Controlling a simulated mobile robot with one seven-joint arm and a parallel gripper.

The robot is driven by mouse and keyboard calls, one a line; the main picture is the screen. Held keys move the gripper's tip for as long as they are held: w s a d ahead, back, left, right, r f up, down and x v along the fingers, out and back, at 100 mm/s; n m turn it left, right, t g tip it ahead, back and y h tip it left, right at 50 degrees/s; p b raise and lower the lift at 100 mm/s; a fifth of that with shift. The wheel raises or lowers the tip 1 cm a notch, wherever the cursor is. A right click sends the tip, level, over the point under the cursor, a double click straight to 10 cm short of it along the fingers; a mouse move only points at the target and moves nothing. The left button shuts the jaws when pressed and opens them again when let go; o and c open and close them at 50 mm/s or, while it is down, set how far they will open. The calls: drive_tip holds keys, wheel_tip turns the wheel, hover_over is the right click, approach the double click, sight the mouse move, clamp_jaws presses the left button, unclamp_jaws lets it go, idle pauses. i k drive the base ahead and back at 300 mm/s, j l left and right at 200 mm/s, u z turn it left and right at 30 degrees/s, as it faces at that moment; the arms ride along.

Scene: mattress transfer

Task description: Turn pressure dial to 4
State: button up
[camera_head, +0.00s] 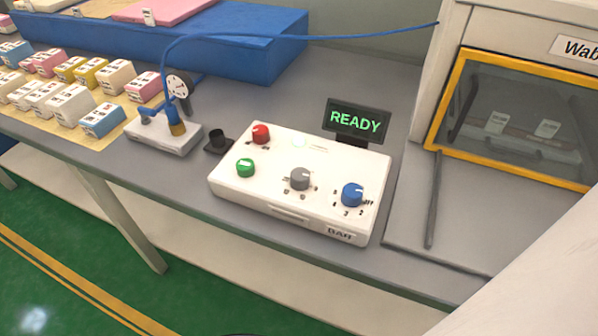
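A white control box (265,205) stands on the grey bench. A blue dial (352,195) sits at its right end, with small marks that seem to read OFF, 2 and 3 around its lower side; the others are too small to read surely. A label that seems to read BAR (340,234) is on the front face below it. A pale mark on the blue dial appears to point to the upper right. A grey dial (300,179) with small unreadable marks sits left of it. My gripper is not in view, and nothing touches either dial.
A red button (261,134) and a green button (245,168) are on the box's left. A READY display (356,121) stands behind it. A gauge (179,87) with blue hose is at left. A yellow-framed cabinet (520,120) and thin rod (433,200) are at right.

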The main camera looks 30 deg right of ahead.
sight(351, 196)
drive_tip(key=z, duration=1)
drive_tip(key=k+j, duration=0.1)
drive_tip(key=k, duration=0.2)
drive_tip(key=k+j+z, duration=0.15)
drive_tip(key=k, duration=0.1)
